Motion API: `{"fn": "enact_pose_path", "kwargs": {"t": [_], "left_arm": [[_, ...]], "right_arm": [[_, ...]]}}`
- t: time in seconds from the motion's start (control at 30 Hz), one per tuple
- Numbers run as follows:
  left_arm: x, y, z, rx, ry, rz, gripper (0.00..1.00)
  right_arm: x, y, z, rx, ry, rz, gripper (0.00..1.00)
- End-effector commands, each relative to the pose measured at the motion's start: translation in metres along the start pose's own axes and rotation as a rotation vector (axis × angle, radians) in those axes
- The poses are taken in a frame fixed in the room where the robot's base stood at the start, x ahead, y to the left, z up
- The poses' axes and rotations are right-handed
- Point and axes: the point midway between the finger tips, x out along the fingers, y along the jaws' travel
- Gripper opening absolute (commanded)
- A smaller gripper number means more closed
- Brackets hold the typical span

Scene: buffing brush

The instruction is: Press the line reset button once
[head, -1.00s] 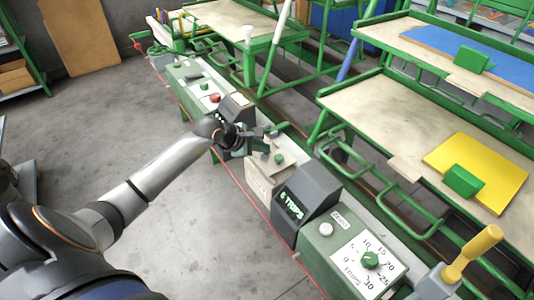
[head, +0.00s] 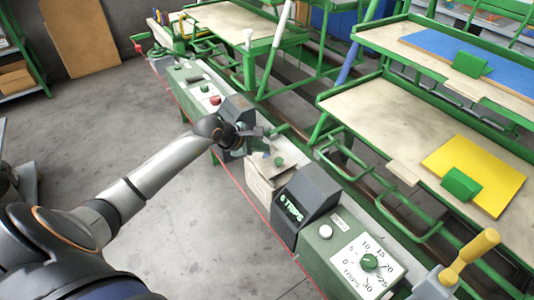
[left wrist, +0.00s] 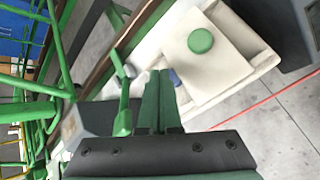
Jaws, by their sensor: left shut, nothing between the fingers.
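A green button (head: 279,161) sits on a pale beige box on the console, and it also shows in the left wrist view (left wrist: 200,41). My left gripper (head: 265,152) is shut and empty, just left of that green button in the head view and apart from it. In the left wrist view its closed fingers (left wrist: 160,74) point toward the beige box (left wrist: 233,75). A white button (head: 325,231) with a small unreadable label stands nearer on the console. A green button (head: 205,89) and a red button (head: 215,100) are farther along. Which one is the line reset is not readable. My right gripper is out of view.
A yellow-handled lever (head: 478,246) is at the lower right. Green-framed benches (head: 400,125) line the right. The floor (head: 110,140) at left is clear.

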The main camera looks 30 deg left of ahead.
Motion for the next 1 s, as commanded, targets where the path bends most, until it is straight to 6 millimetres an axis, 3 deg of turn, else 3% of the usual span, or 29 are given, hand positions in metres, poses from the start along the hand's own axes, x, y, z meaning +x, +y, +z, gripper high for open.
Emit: {"fn": "enact_pose_path", "kwargs": {"t": [0.37,1.0], "left_arm": [[-0.002,0.002,0.002,0.000,-0.002,0.001,0.00],[-0.036,0.026,0.027,-0.001,-0.002,0.000,0.00]], "right_arm": [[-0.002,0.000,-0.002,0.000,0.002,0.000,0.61],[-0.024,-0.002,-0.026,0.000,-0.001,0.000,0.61]]}}
